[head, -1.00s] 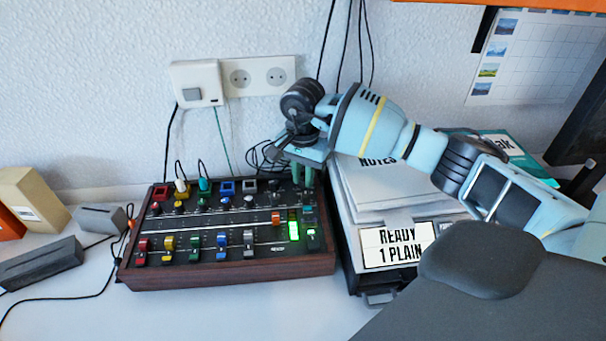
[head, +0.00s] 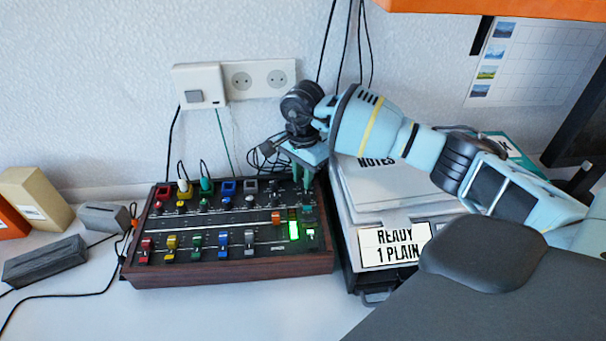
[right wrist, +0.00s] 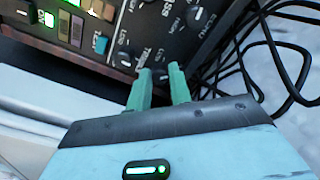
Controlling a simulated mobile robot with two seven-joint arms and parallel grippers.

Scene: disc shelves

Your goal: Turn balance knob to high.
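The mixer-like console (head: 230,272) with a wooden case sits on the white table. It carries coloured sliders, buttons and small black knobs. My right gripper (head: 302,184) points down over its upper right corner. In the right wrist view its two green fingers (right wrist: 159,72) stand a little apart. A dark knob (right wrist: 160,76) shows between the fingertips, partly hidden by them; I cannot tell if they touch it. Other black knobs (right wrist: 125,55) with white labels show nearby, but the labels are hard to read. The balance knob's pointer cannot be made out. My left gripper is not in view.
A grey document tray (head: 352,225) with papers and a "READY 1 PLAIN" label stands right beside the console, under my right arm. Black cables (right wrist: 285,60) lie behind the console. A grey box (head: 45,262) is at left. Wall sockets (head: 262,78) are behind.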

